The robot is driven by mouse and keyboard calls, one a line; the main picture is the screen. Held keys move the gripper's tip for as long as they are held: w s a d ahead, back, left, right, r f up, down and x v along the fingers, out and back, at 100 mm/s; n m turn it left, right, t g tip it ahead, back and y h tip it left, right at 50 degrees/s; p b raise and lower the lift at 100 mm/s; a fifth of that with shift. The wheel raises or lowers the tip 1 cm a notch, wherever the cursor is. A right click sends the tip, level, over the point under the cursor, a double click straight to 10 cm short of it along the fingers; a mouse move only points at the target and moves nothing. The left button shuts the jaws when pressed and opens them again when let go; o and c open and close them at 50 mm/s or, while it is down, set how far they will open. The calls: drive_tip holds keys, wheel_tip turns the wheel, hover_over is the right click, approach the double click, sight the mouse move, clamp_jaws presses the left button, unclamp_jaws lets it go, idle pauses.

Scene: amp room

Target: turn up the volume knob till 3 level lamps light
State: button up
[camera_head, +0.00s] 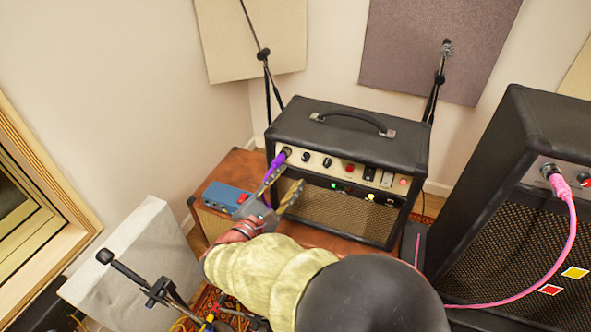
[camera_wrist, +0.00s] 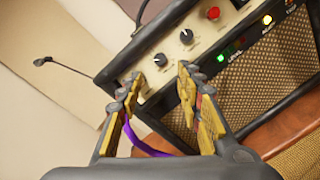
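The black amplifier (camera_head: 345,130) has a cream front panel with several knobs. Two black knobs with white pointers show in the wrist view, a left one (camera_wrist: 160,60) and a right one (camera_wrist: 187,36); I cannot read which is volume. Below the panel, a green lamp (camera_wrist: 221,57) glows at a "LEVEL" label; a whitish lamp (camera_wrist: 267,20) also looks bright. Lamps beside the green one look dim. My gripper (camera_wrist: 159,76) is open and empty, its yellow-padded fingers spread just in front of the panel's left end. It also shows in the head view (camera_head: 284,182).
A purple cable (camera_head: 272,170) plugs into the panel's left end and runs beside my fingers. A blue box (camera_head: 226,196) sits on the brown cabinet (camera_head: 237,167). A second amplifier (camera_head: 540,130) with a pink cable (camera_head: 572,230) stands right. Microphone stands rise behind.

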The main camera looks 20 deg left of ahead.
drive_tip(key=s, duration=0.3)
drive_tip(key=shift+s+a, duration=0.25)
drive_tip(key=shift+a, duration=0.05)
idle(0.5)
